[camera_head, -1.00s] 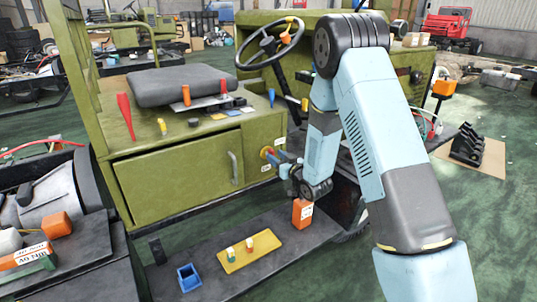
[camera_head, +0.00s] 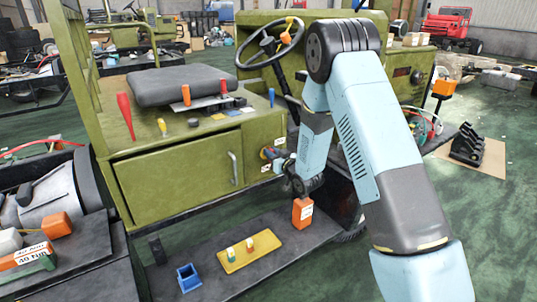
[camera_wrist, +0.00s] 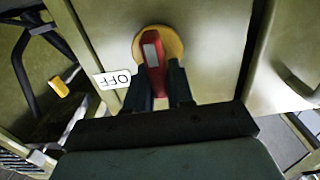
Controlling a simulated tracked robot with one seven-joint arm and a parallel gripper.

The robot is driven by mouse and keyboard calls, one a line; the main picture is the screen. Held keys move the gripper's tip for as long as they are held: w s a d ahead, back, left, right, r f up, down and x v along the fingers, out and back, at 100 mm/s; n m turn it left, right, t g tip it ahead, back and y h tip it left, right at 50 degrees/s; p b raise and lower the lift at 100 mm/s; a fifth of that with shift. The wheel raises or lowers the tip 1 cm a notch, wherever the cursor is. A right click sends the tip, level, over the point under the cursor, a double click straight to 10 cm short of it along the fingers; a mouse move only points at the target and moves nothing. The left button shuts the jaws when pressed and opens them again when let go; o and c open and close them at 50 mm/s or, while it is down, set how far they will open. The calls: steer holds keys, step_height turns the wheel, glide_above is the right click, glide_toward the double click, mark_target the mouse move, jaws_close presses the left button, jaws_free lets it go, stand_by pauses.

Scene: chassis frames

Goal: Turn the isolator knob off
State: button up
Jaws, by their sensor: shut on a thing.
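The isolator knob is a red handle (camera_wrist: 155,58) with a pale stripe, on a yellow round plate (camera_wrist: 174,42) fixed to the green panel. A white OFF label (camera_wrist: 113,80) is left of it in the wrist view, and the handle stands nearly upright there, not pointing at the label. My gripper (camera_wrist: 158,80) is shut on the handle, one dark finger on each side. In the head view my gripper (camera_head: 276,158) reaches the panel right of the drawer, largely covering the knob.
A drawer handle (camera_head: 233,168) juts out left of the knob. Below, the step (camera_head: 220,277) holds an orange box (camera_head: 302,213), a yellow tray (camera_head: 233,266) and a blue bin (camera_head: 189,278). The steering wheel (camera_head: 246,51) is above. A yellow-tipped lever (camera_wrist: 60,87) shows in the wrist view.

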jaws_close()
steer(key=shift+a, duration=0.25)
